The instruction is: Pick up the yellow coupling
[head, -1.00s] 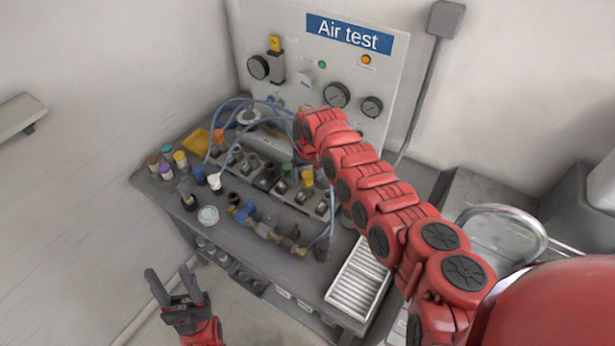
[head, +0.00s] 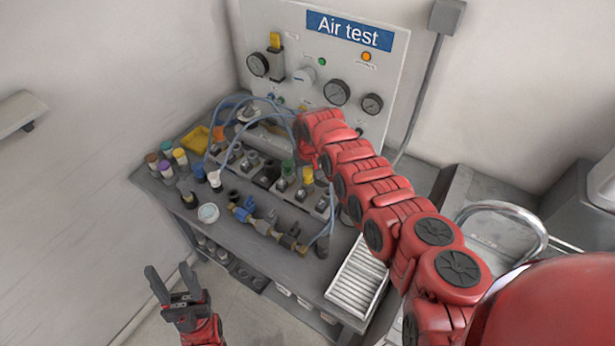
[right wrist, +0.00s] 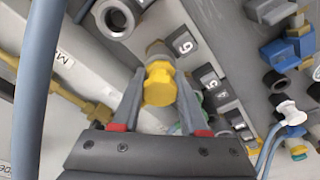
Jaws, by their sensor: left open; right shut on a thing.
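The yellow coupling (right wrist: 160,84) is between the two fingers of my right gripper (right wrist: 158,90) in the right wrist view. The gripper is shut on it, and a grey metal fitting shows right behind it; I cannot tell whether the two are still joined. In the head view a yellow piece (head: 307,175) stands at the block row, just below the end of my right arm. My right gripper's fingers are hidden there behind the arm. My left gripper (head: 175,285) is open and empty, in front of the bench at the lower left.
The dark bench (head: 240,252) is crowded with fittings, hoses and small capped bottles (head: 166,170). The Air test panel (head: 320,75) stands behind it. A ribbed white tray (head: 357,282) is at the right. A blue-grey hose (right wrist: 40,85) crosses the wrist view's left side.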

